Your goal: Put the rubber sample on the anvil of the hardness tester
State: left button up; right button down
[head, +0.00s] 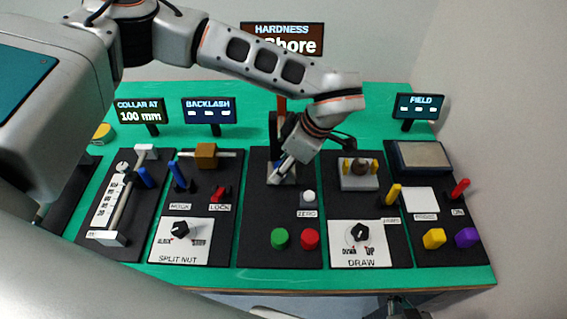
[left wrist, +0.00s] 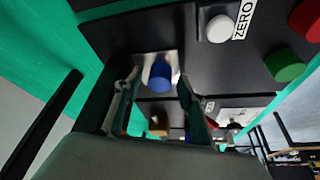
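The hardness tester's dark panel (head: 258,215) is in the middle of the green bench, below a "HARDNESS Shore" display (head: 300,44). My left gripper (head: 278,177) reaches down over the tester and hides most of its anvil and column in the head view. In the left wrist view a blue cylinder (left wrist: 160,76), likely the rubber sample, stands on or just over the bright metal anvil (left wrist: 143,62). My left fingers (left wrist: 157,92) are on either side of it, with gaps showing, so they look open. A dark part at the bottom edge may be my right gripper (head: 402,304); its fingers are unclear.
The panel has a white ZERO button (head: 308,197), a green button (head: 280,238) and a red button (head: 310,238). The SPLIT NUT panel (head: 178,238) stands to the left, the DRAW panel (head: 360,240) to the right.

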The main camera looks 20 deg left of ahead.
pick_arm(q)
jog(key=shift+r, duration=0.1)
jog(key=v, duration=1.2)
